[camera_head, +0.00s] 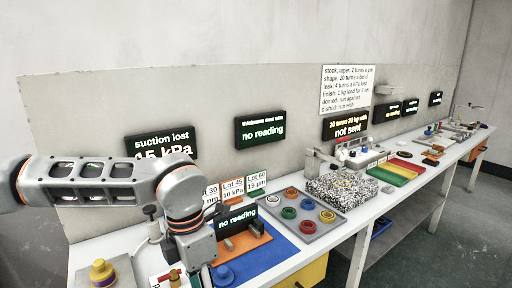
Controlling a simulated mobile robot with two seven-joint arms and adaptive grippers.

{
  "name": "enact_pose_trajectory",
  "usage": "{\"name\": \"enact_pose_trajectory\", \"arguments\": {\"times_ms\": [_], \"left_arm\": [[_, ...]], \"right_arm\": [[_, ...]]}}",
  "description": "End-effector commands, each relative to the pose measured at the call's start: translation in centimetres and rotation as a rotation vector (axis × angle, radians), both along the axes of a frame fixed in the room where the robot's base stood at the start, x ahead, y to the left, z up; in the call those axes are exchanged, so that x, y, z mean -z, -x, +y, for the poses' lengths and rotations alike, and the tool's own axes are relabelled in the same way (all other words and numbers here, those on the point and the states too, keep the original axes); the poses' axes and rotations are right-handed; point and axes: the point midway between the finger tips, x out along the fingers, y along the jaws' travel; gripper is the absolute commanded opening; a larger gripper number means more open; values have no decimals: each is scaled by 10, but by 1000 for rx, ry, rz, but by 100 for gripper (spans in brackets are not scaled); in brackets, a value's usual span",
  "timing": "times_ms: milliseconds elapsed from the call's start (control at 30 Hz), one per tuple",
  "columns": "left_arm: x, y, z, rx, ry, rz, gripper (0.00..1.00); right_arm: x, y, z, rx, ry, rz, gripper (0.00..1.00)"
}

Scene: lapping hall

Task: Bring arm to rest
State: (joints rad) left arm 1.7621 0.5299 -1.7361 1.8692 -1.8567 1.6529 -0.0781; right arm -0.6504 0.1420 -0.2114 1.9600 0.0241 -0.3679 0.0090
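My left arm (95,181) reaches in from the left edge and bends downward over the near left end of the bench (300,236). Its lower end, where the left gripper would be, hangs close to an orange plate (246,248) on a blue mat (284,250). The fingers cannot be made out there, so I cannot tell whether they are open or holding anything. My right arm and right gripper are not in view.
A brass-knobbed piece (102,272) stands at the near left. A grey tray with coloured rings (308,232), a speckled block (342,188) and coloured bars (397,170) line the bench. Display boxes (260,129) hang on the back panel. Open floor (440,235) lies at right.

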Motion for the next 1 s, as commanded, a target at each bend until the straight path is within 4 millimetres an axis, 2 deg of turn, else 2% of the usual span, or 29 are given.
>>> {"name": "enact_pose_trajectory", "arguments": {"times_ms": [133,333,467,600,767,867,1000], "left_arm": [[18,32,-44,46,140,105,33],[23,89,-116,83,403,286,33],[8,126,-167,68,630,432,33],[-23,151,-210,2,877,584,33],[-65,154,-239,-135,1150,747,33],[-89,142,-247,-257,1311,842,33],[-109,109,-243,-473,1516,959,33]], "right_arm": [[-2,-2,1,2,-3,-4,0],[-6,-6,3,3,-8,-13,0],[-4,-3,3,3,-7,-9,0],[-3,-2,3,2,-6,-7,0],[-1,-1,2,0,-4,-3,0],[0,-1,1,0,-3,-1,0],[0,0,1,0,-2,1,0]]}}
